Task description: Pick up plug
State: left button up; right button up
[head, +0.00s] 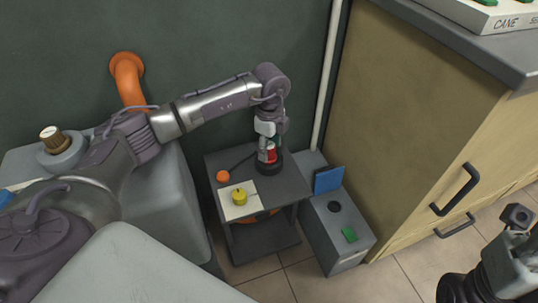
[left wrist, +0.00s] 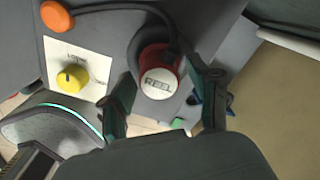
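The plug (left wrist: 160,84) is red with a pale round end face marked "REEL". It sits in a dark round socket on the grey cart top, with a black cable curving beside it. It also shows in the head view (head: 271,155), partly covered by my gripper. My left gripper (head: 269,150) points down over the plug. In the left wrist view its two dark green fingers (left wrist: 162,76) stand on either side of the plug, spread, with narrow gaps that suggest no firm contact. Part of my right arm shows at the lower right of the head view; its fingers are not clear.
A yellow knob (head: 239,196) on a white plate and an orange button (head: 223,176) share the cart top (head: 285,186). A grey box (head: 336,232) with a blue flap (head: 328,179) and green switch stands right of it. A wooden cabinet (head: 420,120) is farther right.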

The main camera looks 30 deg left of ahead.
pick_arm(q)
jog(key=c, duration=1)
